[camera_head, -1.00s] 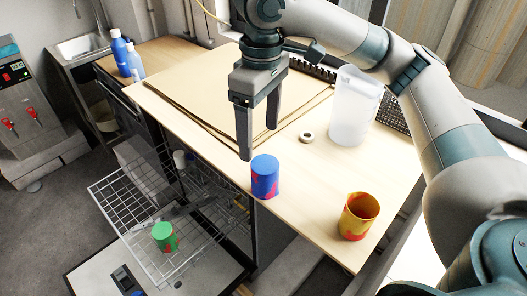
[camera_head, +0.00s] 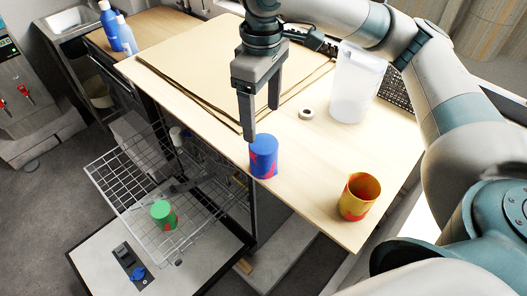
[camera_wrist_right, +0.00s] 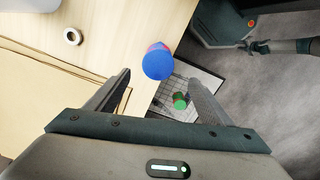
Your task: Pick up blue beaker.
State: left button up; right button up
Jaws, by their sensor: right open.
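The blue beaker (camera_head: 263,158), with red patches, stands on the wooden table near its front edge. It also shows in the right wrist view (camera_wrist_right: 158,64), ahead of the fingertips and roughly between them. My right gripper (camera_head: 262,124) points down with its fingers apart and empty, just above and behind the beaker in the head view. The right wrist view shows both fingers (camera_wrist_right: 160,80) spread wide with nothing between them. I cannot tell whether a fingertip touches the beaker. My left gripper is not in view.
A yellow and red cup (camera_head: 359,197) stands right of the beaker. A clear pitcher (camera_head: 356,85), tape roll (camera_head: 306,114) and keyboard (camera_head: 397,92) lie behind. Below the table edge, a wire rack (camera_head: 115,180) holds a green cup (camera_head: 163,214).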

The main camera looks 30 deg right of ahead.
aim_at(263, 144)
notch_tip(263, 144, down, 8)
jog(key=shift+f+p, duration=0.1)
jog(key=shift+p, duration=0.4)
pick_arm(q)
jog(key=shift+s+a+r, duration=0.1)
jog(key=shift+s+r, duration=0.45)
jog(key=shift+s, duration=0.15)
pick_arm(e)
jog(key=shift+f, duration=0.2)
jog(key=shift+d+f, duration=0.1)
jog(key=shift+f, duration=0.25)
jog(key=shift+d+f+p, duration=0.15)
jog(key=shift+f+p, duration=0.6)
jog(key=shift+f, duration=1.5)
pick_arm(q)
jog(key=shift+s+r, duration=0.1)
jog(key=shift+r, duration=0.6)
pick_arm(e)
jog(key=shift+c, duration=0.5)
jog(key=c, duration=1.1)
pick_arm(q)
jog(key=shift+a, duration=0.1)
